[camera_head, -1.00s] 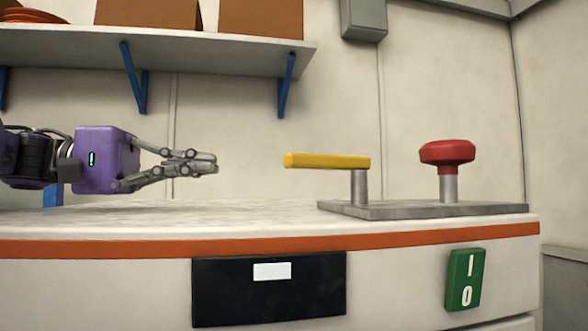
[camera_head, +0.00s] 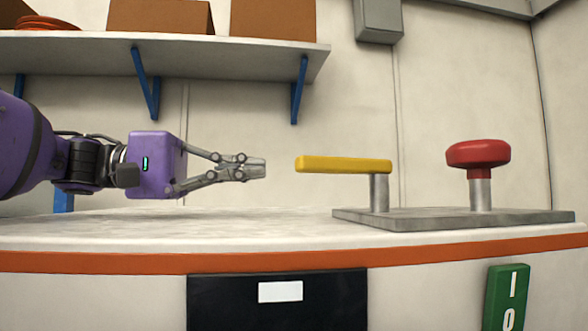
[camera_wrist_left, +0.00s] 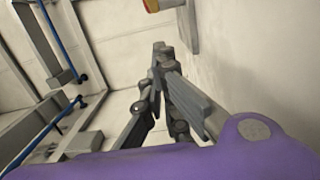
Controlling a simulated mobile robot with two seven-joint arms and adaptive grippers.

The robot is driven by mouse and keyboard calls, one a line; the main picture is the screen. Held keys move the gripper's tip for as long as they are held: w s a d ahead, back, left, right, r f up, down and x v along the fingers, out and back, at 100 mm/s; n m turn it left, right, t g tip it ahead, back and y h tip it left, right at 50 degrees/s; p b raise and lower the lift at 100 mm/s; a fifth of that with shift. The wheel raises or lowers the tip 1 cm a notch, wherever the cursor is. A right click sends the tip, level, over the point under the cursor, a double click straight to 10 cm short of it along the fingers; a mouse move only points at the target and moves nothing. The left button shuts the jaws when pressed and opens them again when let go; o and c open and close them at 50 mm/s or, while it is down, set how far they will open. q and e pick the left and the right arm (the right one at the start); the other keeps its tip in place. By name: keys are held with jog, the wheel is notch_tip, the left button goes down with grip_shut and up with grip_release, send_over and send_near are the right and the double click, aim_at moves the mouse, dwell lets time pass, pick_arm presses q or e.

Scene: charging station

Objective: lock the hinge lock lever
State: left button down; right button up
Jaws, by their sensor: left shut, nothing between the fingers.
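The hinge lock lever (camera_head: 345,165) is a yellow horizontal bar on a grey post, with its free end pointing left. The post stands on a grey metal base plate (camera_head: 430,222) on the counter. My left gripper (camera_head: 264,168) is shut and empty, to the left of the lever's free end with a small gap between them in the head view, at about the same height. In the left wrist view the shut fingers (camera_wrist_left: 160,50) show in the middle, and the yellow lever end (camera_wrist_left: 152,5) is cut off at the top edge. My right gripper is not in view.
A red mushroom-shaped knob (camera_head: 478,154) stands on the same plate, right of the lever. A shelf (camera_head: 230,55) with brown boxes (camera_head: 272,18) hangs above on blue brackets. The counter top (camera_head: 200,225) left of the plate is clear. A green switch sign (camera_head: 507,298) is on the counter front.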

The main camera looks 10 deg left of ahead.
pick_arm(q)
jog(key=x, duration=0.5)
jog(key=shift+w+d+f+b, duration=0.15)
jog(key=shift+d+f+b, duration=0.1)
jog(key=shift+d+b, duration=0.15)
jog(key=s, duration=0.2)
jog(key=s+d+p, duration=0.1)
jog(key=shift+s+d+r, duration=0.1)
jog(key=shift+d+r, duration=0.05)
jog(key=shift+r, duration=0.15)
jog(key=shift+s, duration=0.25)
jog(key=shift+d, duration=0.1)
jog(key=shift+w+d+f, duration=0.1)
jog(key=shift+w+f, duration=0.05)
jog(key=shift+w, duration=0.05)
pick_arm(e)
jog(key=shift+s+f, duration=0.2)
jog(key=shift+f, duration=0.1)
pick_arm(q)
jog(key=shift+s+d, duration=0.1)
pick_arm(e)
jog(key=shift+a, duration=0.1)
